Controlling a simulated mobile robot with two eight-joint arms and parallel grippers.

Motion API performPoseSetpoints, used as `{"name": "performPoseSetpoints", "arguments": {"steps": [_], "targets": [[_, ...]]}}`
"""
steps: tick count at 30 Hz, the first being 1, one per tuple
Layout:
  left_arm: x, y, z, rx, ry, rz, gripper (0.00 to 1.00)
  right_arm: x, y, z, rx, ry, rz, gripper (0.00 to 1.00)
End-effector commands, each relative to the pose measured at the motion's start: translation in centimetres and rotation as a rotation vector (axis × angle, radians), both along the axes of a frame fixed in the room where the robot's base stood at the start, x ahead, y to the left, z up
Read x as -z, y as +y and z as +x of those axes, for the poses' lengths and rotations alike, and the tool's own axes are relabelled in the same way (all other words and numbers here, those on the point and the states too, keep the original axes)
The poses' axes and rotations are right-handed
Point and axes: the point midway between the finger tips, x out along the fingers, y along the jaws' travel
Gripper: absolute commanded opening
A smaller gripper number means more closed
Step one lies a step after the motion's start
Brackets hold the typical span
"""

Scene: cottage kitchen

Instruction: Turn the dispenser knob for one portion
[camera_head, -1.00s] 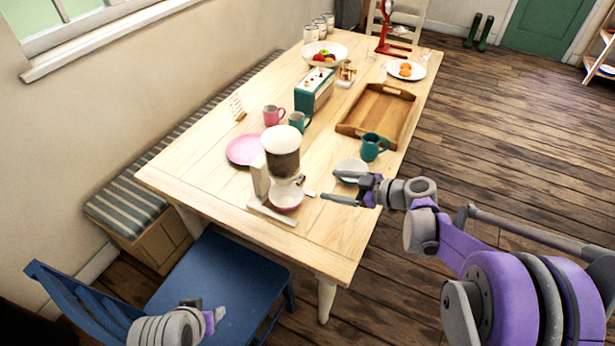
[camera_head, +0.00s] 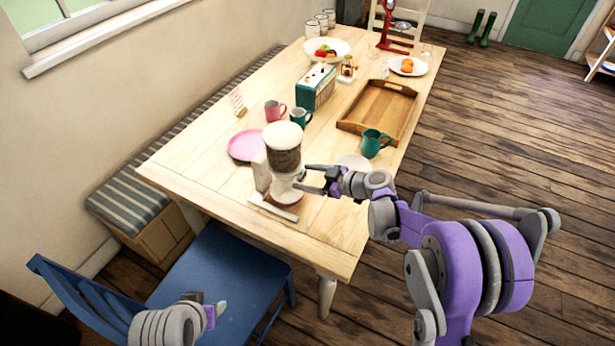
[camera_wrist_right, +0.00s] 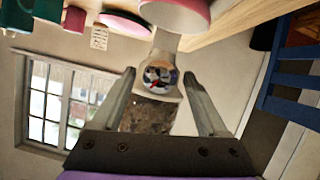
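The dispenser (camera_head: 284,150) stands upright near the table's front end, with a clear hopper of brown grains and a white lid. Its shiny round knob (camera_wrist_right: 160,77) faces the right wrist camera. A pink-red bowl (camera_wrist_right: 176,14) sits under the spout, and in the head view the dispenser and gripper partly cover it. My right gripper (camera_head: 304,181) is at the dispenser's right side. In the wrist view its open fingers (camera_wrist_right: 159,73) lie either side of the knob, with gaps. My left gripper (camera_head: 210,308) is low over the blue chair, its finger opening unclear.
A white plate (camera_head: 354,163) and a teal mug (camera_head: 373,143) are near my right wrist. A pink plate (camera_head: 246,145), pink mug (camera_head: 274,111) and second teal mug (camera_head: 300,118) stand behind the dispenser. A wooden tray (camera_head: 350,127) lies farther back. The blue chair (camera_head: 225,280) is at the front.

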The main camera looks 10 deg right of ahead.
Motion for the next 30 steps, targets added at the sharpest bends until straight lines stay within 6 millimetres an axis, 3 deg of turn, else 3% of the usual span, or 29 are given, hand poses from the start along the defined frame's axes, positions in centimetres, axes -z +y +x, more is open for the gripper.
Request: {"name": "performPoseSetpoints", "arguments": {"steps": [2, 12, 21, 30], "targets": [[0.0, 0.0, 0.0, 0.0, 0.0, 0.0, 0.5, -0.01, -0.01, -0.01, 0.0, 0.0, 0.0, 0.6], [0.0, 0.0, 0.0, 0.0, 0.0, 0.0, 0.5, -0.02, -0.02, -0.02, 0.0, 0.0, 0.0, 0.0], [0.14, 0.0, -0.03, 0.0, 0.001, 0.0, 0.5, 0.0, -0.06, 0.04, 0.0, 0.032, 0.021, 0.0], [0.77, 0.0, -0.2, 0.0, 0.004, 0.0, 0.5, 0.07, -0.15, 0.2, 0.0, 0.185, 0.123, 0.0]]}}
